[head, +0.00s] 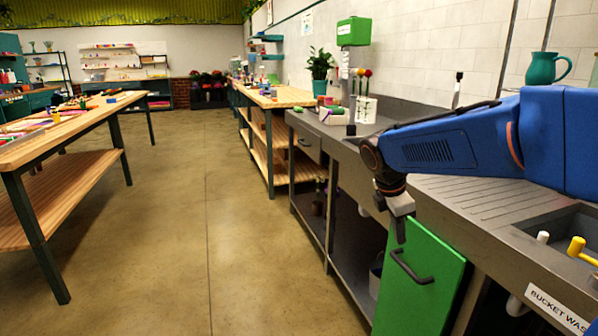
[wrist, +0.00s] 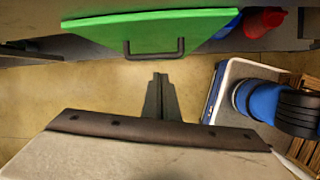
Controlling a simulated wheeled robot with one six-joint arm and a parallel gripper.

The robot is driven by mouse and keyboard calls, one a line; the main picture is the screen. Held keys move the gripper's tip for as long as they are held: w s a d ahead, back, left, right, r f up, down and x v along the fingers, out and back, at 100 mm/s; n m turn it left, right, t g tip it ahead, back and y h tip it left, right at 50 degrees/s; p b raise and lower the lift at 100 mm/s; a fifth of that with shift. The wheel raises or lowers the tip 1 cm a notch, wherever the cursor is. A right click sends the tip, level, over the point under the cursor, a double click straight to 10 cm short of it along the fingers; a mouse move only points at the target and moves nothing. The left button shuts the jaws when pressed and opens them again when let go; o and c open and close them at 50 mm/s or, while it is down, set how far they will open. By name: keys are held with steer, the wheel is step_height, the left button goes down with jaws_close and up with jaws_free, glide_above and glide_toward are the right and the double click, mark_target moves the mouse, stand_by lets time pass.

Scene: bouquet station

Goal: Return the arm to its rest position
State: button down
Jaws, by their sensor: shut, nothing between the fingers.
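My blue arm reaches in from the right in the head view, above the grey sink counter (head: 460,196). My gripper (head: 400,235) hangs down in front of the counter edge, near the green cabinet door (head: 420,285). In the wrist view my gripper (wrist: 160,82) is shut and empty. The green door (wrist: 110,30) and its dark handle (wrist: 154,50) show beyond the fingertips, with a visible gap in that view. In the head view the gripper overlaps the door's top by the handle; I cannot tell whether they touch there.
A teal jug (head: 543,69) stands on the counter behind my arm. A flower rack (head: 365,108) stands at its far end. A wooden table (head: 50,135) is at the left. The concrete floor (head: 200,220) between is clear. A red item (wrist: 262,20) shows beside the door.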

steer(key=s+f+m+t+y, duration=0.1)
steer(key=s+f+m, duration=0.1)
steer(key=s+m, duration=0.7)
steer(key=s+f+m+t+y, duration=0.2)
steer(key=s+m, duration=0.7)
steer(key=s, duration=0.8)
steer(key=shift+f+m+y, duration=0.3)
steer(key=shift+f+m, duration=0.1)
